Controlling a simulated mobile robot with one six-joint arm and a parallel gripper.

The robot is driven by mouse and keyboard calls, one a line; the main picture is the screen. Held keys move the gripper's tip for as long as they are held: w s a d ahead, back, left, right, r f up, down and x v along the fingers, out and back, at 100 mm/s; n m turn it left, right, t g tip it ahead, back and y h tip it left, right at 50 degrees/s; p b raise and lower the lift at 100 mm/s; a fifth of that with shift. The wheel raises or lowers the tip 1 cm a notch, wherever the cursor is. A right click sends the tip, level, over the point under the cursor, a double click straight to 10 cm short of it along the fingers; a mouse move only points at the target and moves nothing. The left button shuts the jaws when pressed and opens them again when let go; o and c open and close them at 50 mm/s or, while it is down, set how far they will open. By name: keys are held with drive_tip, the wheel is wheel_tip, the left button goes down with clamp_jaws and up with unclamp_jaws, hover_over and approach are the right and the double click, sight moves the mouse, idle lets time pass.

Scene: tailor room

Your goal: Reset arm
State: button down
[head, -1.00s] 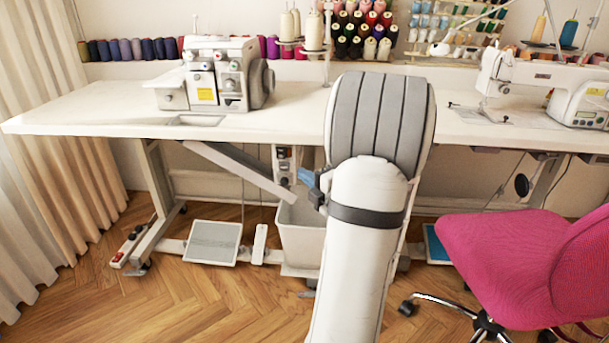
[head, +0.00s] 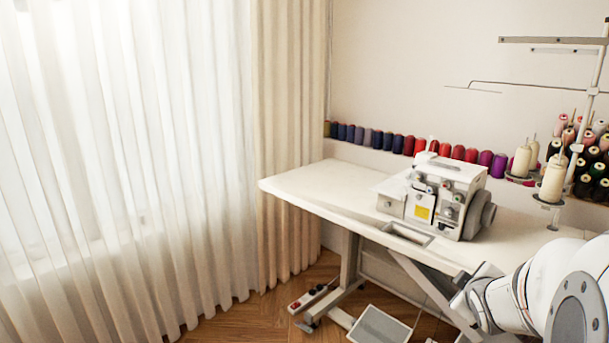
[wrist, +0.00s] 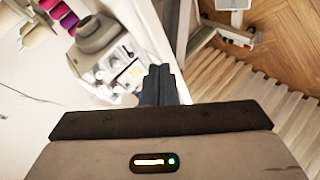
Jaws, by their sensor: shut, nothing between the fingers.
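My gripper (wrist: 160,85) shows in the wrist view with its dark fingers together and nothing between them. The fingers are over the left part of the sewing table, near the serger, with the table edge and floor to the right. In the head view my arm comes in at the lower right, in front of the table; the fingertips cannot be made out there.
The white table (head: 335,176) carries a serger (head: 440,195), which also shows in the wrist view (wrist: 100,38). Thread spools (head: 397,144) line the wall. A curtain (head: 130,150) hangs at the left. A foot pedal (head: 378,327) is on the floor below.

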drive_tip(key=s+a+r+m+g+y+p, duration=0.2)
drive_tip(key=s+a+r+m+g+p, duration=0.1)
drive_tip(key=s+a+r+p, duration=0.4)
drive_tip(key=s+a+r+m+g+y+p, duration=0.2)
drive_tip(key=s+a+r+m+g+p, duration=0.2)
drive_tip(key=s+a+r+p, duration=0.3)
drive_tip(key=s+a+g, duration=0.1)
drive_tip(key=s+a, duration=0.3)
drive_tip(key=a, duration=0.3)
drive_tip(key=shift+s+m, duration=0.3)
